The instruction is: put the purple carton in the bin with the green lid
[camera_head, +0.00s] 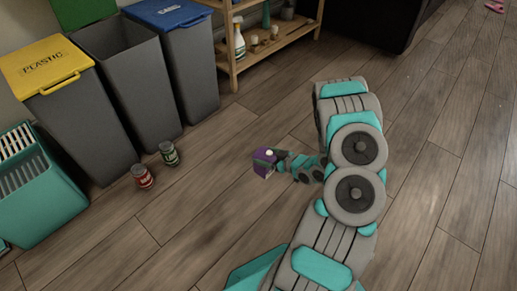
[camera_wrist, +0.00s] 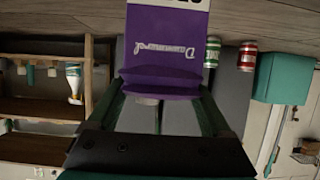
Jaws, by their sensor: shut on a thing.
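The purple carton (camera_head: 262,165) has a small white cap and is held out in front of my arm, over the open floor. My gripper (camera_head: 280,160) is shut on it. In the wrist view the carton (camera_wrist: 165,60) sits between the two fingers of my gripper (camera_wrist: 160,105), with white lettering on its side.
A green can (camera_head: 169,153) and a red can (camera_head: 142,176) stand on the floor before the bins. A teal slotted container (camera_head: 40,195) is at the left. A wooden shelf (camera_head: 275,45) holds a spray bottle (camera_head: 239,40). Floor around the carton is clear.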

